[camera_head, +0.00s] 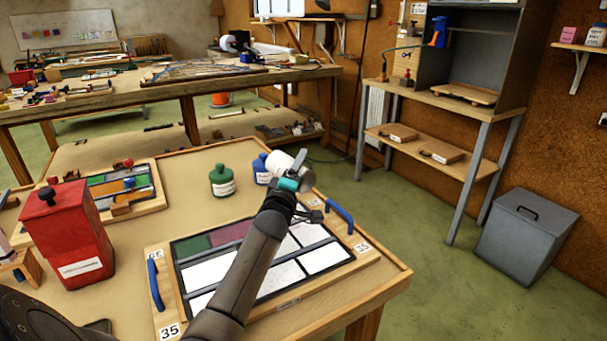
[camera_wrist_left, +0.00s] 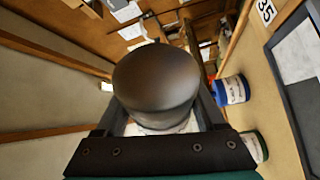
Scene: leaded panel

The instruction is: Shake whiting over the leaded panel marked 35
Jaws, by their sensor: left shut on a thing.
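The leaded panel marked 35 (camera_head: 262,286) lies on the near bench in a wooden frame with blue handles and 35 tags. Most visible panes look white; whether that is powder or glass I cannot tell. A green and a purple pane show at its far left. My left arm hides part of it. My left gripper (camera_head: 292,182) is shut on a white shaker (camera_head: 284,162), held tilted near the panel's far right edge. In the left wrist view the shaker's rounded dark end (camera_wrist_left: 155,85) fills the space between the fingers. My right gripper is out of view.
A green pot (camera_head: 222,183) and a blue pot (camera_head: 261,170) stand behind the panel. A red canister (camera_head: 72,238) stands at the left, before another coloured panel (camera_head: 118,188) in a wooden frame. A grey bin (camera_head: 527,235) stands on the floor right.

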